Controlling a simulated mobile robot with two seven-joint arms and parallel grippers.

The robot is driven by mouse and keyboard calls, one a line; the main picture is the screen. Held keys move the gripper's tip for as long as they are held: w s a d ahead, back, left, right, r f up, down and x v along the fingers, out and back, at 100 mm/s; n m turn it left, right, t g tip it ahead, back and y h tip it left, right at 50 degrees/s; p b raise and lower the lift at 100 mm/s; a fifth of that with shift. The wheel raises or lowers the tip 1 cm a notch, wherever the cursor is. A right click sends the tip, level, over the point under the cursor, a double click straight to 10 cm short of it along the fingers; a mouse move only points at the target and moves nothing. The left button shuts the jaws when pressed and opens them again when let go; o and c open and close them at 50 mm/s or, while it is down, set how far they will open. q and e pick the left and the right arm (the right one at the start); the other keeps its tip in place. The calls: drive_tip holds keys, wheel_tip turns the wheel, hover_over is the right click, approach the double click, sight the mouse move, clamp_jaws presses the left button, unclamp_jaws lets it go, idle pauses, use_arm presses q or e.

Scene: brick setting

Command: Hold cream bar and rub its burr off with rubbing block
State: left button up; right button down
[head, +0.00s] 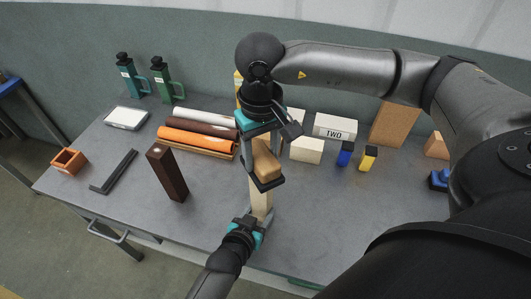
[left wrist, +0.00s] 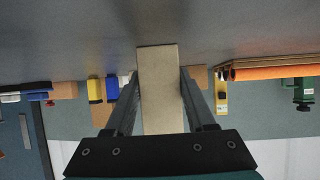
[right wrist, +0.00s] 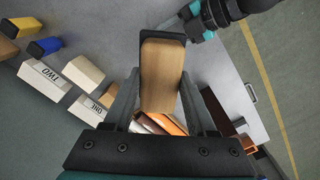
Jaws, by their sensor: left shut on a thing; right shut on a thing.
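The cream bar (head: 262,203) stands upright near the front of the grey table, below the rubbing block. My left gripper (head: 256,221) is shut around the bar's lower part; the left wrist view shows the bar (left wrist: 158,88) between both fingers. The rubbing block (head: 265,160) is tan wood with a dark pad on its underside. My right gripper (head: 264,170) is shut on it from above; the right wrist view shows the block (right wrist: 162,75) between the fingers. The block covers the bar's top, so I cannot tell whether they touch. The burr is not visible.
A dark brown post (head: 167,173) stands left of the bar. Behind right are a white TWO block (head: 335,127), blue block (head: 345,153) and yellow block (head: 368,158). The front right is clear.

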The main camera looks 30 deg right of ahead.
drive_tip(key=shift+w+a+r, duration=0.15)
drive_tip(key=shift+w+a, duration=0.5)
drive_tip(key=shift+w, duration=0.3)
drive_tip(key=shift+s+r, duration=0.1)
drive_tip(key=shift+r, duration=3.85)
drive_tip(key=shift+f, duration=0.2)
